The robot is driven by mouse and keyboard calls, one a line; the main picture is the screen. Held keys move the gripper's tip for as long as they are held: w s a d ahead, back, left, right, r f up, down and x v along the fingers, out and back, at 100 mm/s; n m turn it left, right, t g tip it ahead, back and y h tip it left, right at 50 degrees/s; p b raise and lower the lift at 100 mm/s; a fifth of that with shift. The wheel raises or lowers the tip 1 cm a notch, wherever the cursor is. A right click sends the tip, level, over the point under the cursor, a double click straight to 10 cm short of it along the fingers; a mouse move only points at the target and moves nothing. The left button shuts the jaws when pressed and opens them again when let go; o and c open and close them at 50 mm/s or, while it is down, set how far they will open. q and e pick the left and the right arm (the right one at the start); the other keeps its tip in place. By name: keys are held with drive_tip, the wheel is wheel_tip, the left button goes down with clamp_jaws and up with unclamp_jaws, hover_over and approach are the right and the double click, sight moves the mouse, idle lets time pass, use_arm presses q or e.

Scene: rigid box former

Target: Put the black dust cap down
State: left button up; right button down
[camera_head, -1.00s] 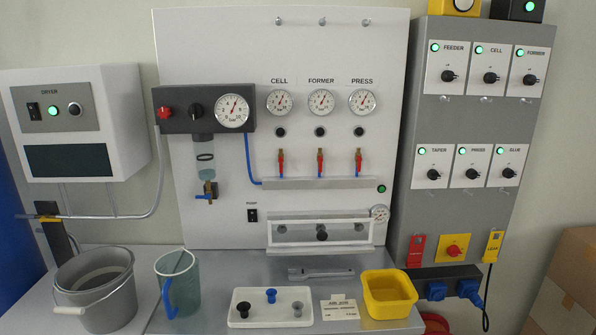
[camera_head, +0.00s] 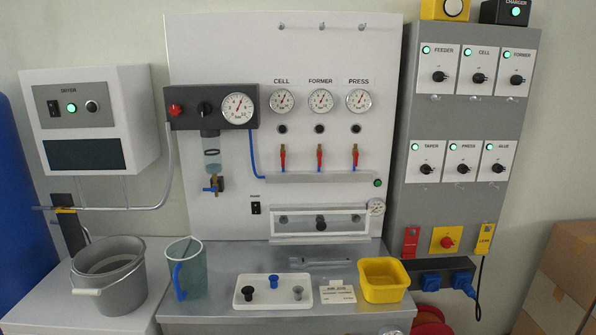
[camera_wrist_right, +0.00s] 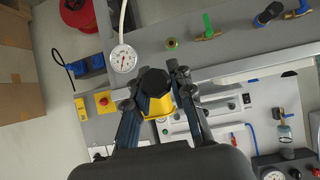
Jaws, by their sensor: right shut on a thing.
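My right gripper (camera_wrist_right: 154,84) is shut on a black dust cap (camera_wrist_right: 153,81) in the right wrist view, with one dark finger on either side of it. The cap is in the air in front of the yellow bin (camera_wrist_right: 156,106); I cannot tell how far apart they are. The yellow bin (camera_head: 383,283) also shows in the head view, on the right of the grey bench top (camera_head: 225,261). Neither gripper shows in the head view, and my left gripper is out of sight.
A white tray (camera_head: 262,302) holds black, blue and grey stoppers. Beside it stand a small label card (camera_head: 338,293) and a jug (camera_head: 190,267); a grey bucket (camera_head: 112,278) is further left. Valves (camera_wrist_right: 207,27) and a gauge (camera_wrist_right: 123,58) show near the held cap in the wrist view.

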drive_tip(key=w+d+r, duration=0.2)
drive_tip(key=w+r, duration=0.1)
drive_tip(key=r, duration=1.3)
drive_tip(key=s+r, duration=0.5)
drive_tip(key=r, duration=0.9)
drive_tip(key=s+a+f+n+g+y, duration=0.7)
drive_tip(key=a+f+n+g+y, duration=0.3)
drive_tip(key=n, duration=0.7)
drive_tip(key=shift+s+a+f+y, duration=0.25)
drive_tip(key=shift+a+y, duration=0.35)
drive_tip(key=shift+a, duration=1.05)
drive_tip(key=shift+d+f, duration=0.1)
drive_tip(key=shift+d, duration=0.05)
drive_tip(key=s+d+f+m+t+h, duration=0.1)
drive_tip(key=d+m+t, duration=0.4)
drive_tip(key=d, duration=0.8)
drive_tip(key=shift+s+d+f+m+h, duration=0.4)
drive_tip(key=shift+s+m+h, duration=0.25)
drive_tip(key=shift+s, duration=0.3)
